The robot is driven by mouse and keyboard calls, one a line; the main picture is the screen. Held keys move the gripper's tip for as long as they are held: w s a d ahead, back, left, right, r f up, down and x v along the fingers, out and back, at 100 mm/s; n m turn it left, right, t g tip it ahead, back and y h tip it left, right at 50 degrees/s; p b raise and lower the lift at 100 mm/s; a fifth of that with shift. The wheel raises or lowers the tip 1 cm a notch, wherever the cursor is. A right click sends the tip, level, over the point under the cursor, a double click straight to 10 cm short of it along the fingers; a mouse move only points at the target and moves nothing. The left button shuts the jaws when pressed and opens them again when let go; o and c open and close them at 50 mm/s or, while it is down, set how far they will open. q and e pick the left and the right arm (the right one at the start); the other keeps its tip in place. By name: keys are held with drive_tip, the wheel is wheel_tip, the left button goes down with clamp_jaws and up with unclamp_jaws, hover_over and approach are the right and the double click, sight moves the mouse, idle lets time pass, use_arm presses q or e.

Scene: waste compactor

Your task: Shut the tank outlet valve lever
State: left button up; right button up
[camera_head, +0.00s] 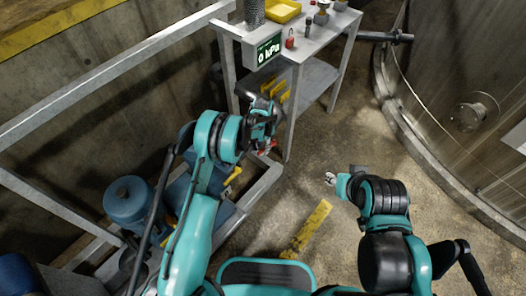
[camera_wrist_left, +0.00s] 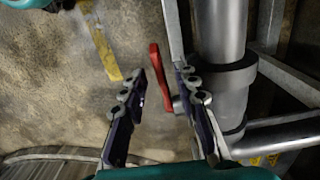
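The red valve lever (camera_wrist_left: 157,78) shows in the left wrist view, beside a grey vertical pipe (camera_wrist_left: 222,80). It lies in the space between the two fingers of my left gripper (camera_wrist_left: 162,74), which is open. I cannot tell whether either finger touches the lever. In the head view a small red part of the lever (camera_head: 266,149) shows just below my left gripper (camera_head: 266,134), with most of it hidden by the hand. My right gripper (camera_head: 330,179) is over the open floor, away from the lever, too small to read.
A metal table (camera_head: 318,73) with a yellow tray (camera_head: 283,11) and a red padlock (camera_head: 290,40) stands behind the left hand. A blue pump (camera_head: 130,201) is at left, a large tank (camera_head: 455,75) at right.

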sight(263, 149)
use_arm(q)
wheel_tip(263, 149, down, 4)
drive_tip(key=shift+r+b, duration=0.25)
drive_tip(key=shift+b, duration=0.25)
clamp_jaws()
drive_tip(key=shift+r, duration=0.1)
drive_tip(key=shift+w+d+r+g+y, duration=0.2)
drive_tip(key=shift+r+g+y, duration=0.25)
drive_tip(key=shift+g, duration=0.15)
